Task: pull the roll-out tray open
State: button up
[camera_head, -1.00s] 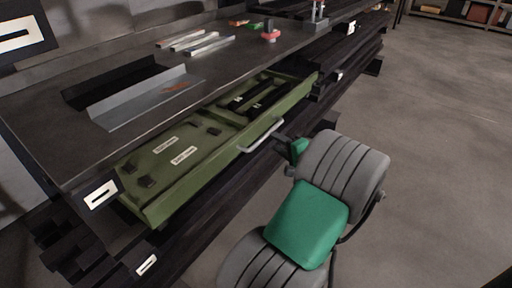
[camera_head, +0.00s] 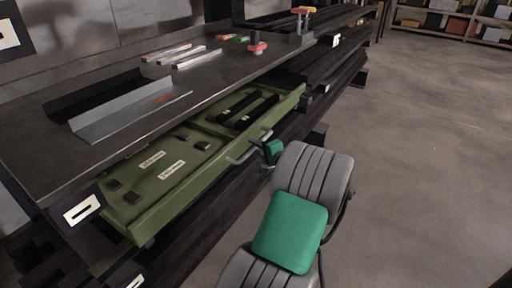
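The olive-green roll-out tray (camera_head: 185,193) stands partly out from under the dark workbench. Its top shows label strips, dark blocks and two long black bars. A pale bar handle (camera_head: 239,160) is fixed to its front side. My gripper (camera_head: 259,148), a dark end on a green wrist piece, is at the handle from the front right and overlaps it in the picture. The fingers are small and partly hidden, so I cannot tell whether they are around the handle or only beside it, or whether they are shut.
The workbench (camera_head: 100,150) overhangs the tray's back part. On it lie a grey angle profile (camera_head: 130,118), several light bars (camera_head: 185,55) and a red-topped piece (camera_head: 257,48). Dark beams run below and beyond the tray. The grey floor (camera_head: 430,150) at right is clear; shelves stand far back.

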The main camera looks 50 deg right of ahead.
grip_shut()
dwell(1.0)
